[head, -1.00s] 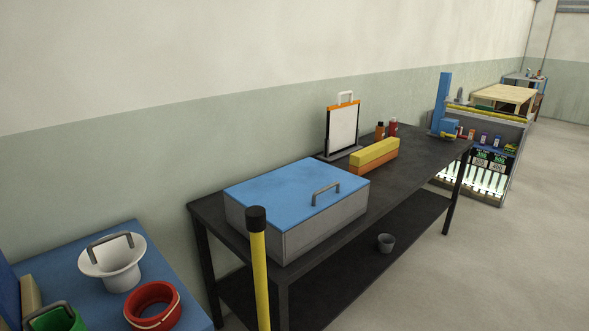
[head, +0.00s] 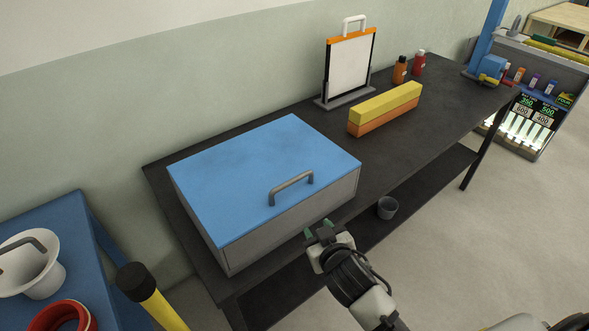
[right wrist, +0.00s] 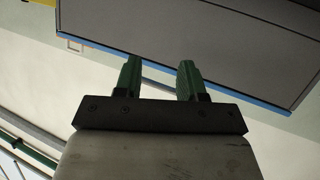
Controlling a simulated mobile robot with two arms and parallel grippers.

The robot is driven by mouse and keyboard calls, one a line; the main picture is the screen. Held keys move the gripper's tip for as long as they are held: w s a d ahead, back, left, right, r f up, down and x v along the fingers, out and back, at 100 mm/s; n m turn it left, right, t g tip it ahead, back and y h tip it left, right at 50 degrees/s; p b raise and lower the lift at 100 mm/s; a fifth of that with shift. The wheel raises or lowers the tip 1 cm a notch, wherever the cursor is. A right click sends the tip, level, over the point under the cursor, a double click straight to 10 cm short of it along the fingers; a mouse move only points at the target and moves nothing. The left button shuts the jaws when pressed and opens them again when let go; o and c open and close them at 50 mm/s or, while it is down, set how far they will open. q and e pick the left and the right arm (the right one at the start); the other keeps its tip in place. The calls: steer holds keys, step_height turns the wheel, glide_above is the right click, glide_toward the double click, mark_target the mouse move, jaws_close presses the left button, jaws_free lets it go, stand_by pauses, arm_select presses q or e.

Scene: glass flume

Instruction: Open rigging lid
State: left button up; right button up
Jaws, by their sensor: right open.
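The rigging box is a grey box (head: 290,220) with a flat blue lid (head: 245,170), closed, on the near end of the dark bench. A grey bar handle (head: 291,187) stands on the lid near its front edge. My right gripper (head: 322,231) is in front of the box, just below and right of the handle, apart from it. In the right wrist view its two green fingers (right wrist: 158,80) are spread with nothing between them. The box's grey side (right wrist: 200,45) and blue lid edge lie beyond them. My left gripper is out of view.
On the dark bench (head: 430,105) stand a yellow and orange bar (head: 385,110), a white-panelled stand (head: 349,65) and two small bottles. A grey cup (head: 387,207) is on the lower shelf. A yellow post (head: 155,300) with black cap stands at the near left.

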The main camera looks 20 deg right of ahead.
steer(key=w+a+r+n+t+y, duration=0.1)
steer(key=w+a+r+n+y, duration=0.15)
steer(key=r+n+y, duration=0.35)
steer(key=w+a+r+n+t+y, duration=0.2)
steer(key=a+r+y, duration=0.15)
steer(key=r, duration=0.45)
steer(key=w+a+r+n+t+y, duration=0.1)
steer(key=w+a+r+n+y, duration=0.15)
steer(key=a+r+y, duration=0.35)
steer(key=n+g+h, duration=1)
steer(key=g, duration=0.7)
glide_toward(291, 180)
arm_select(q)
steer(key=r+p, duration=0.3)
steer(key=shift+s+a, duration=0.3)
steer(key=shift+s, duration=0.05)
arm_select(e)
steer(key=x, duration=0.8)
steer(key=shift+a+f, duration=0.15)
steer(key=shift+f, duration=0.1)
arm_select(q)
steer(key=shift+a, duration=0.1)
arm_select(e)
jaws_close()
